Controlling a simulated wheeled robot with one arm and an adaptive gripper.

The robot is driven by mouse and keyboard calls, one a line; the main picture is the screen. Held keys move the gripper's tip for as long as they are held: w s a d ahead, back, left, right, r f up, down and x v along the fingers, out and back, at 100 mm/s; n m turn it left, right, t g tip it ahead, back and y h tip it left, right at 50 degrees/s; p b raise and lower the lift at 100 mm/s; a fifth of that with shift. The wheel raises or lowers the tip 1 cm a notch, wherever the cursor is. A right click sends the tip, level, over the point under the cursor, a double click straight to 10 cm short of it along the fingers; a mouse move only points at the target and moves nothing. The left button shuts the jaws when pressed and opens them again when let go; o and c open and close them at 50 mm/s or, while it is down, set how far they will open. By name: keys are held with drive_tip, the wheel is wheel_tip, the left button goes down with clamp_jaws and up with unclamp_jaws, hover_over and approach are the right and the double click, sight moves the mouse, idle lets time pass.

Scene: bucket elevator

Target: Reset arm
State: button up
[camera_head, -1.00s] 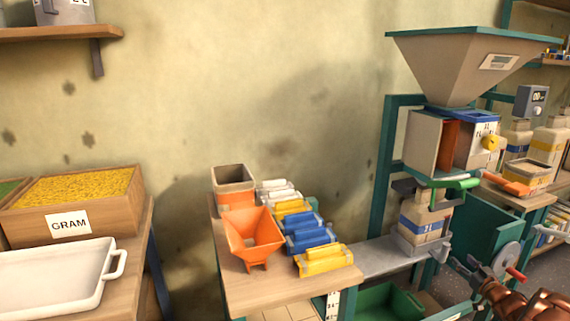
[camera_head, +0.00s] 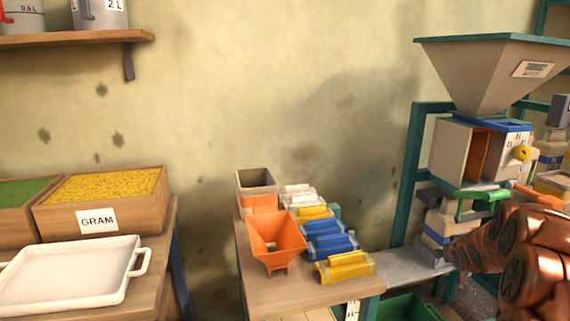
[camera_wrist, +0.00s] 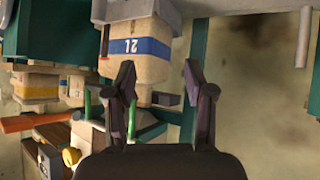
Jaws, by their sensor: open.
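My gripper (camera_wrist: 160,88) is open in the wrist view, with nothing between its two dark fingers. Beyond the fingers in that view, turned upside down, is a beige container with a blue band (camera_wrist: 148,47). In the head view my copper-coloured arm reaches in at the lower right, in front of the hopper machine (camera_head: 490,70), and the gripper fingers cannot be made out there. The same kind of container (camera_head: 437,232) stands under the machine, partly hidden by my arm. A green handle (camera_head: 489,196) and an orange handle (camera_head: 538,196) show just above my arm.
A small table (camera_head: 290,295) holds an orange funnel (camera_head: 275,240), an open-topped box (camera_head: 256,190) and several yellow, blue and white packets (camera_head: 330,247). At left are a white tray (camera_head: 75,275) and a GRAM grain crate (camera_head: 105,205). A shelf (camera_head: 75,38) hangs upper left.

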drive_tip(key=s+a+r+g+y, duration=0.2)
drive_tip(key=s+a+g, duration=0.4)
drive_tip(key=s+a, duration=1.4)
drive_tip(key=s+a+n+g+y, duration=0.15)
drive_tip(key=s+a, duration=0.25)
drive_tip(key=s, duration=0.5)
drive_tip(key=s+a+g, duration=0.3)
drive_tip(key=s+a, duration=0.2)
drive_tip(key=s, duration=0.5)
drive_tip(key=s+a+n+g+y, duration=0.15)
drive_tip(key=s+a, duration=0.25)
drive_tip(key=s, duration=0.5)
wheel_tip(320, 180, up, 22)
drive_tip(key=h+p, duration=0.1)
drive_tip(key=p, duration=1.9)
drive_tip(key=shift+s+f+m+t, duration=0.25)
drive_tip(key=shift+s+m+t, duration=0.05)
drive_tip(key=shift+s, duration=0.05)
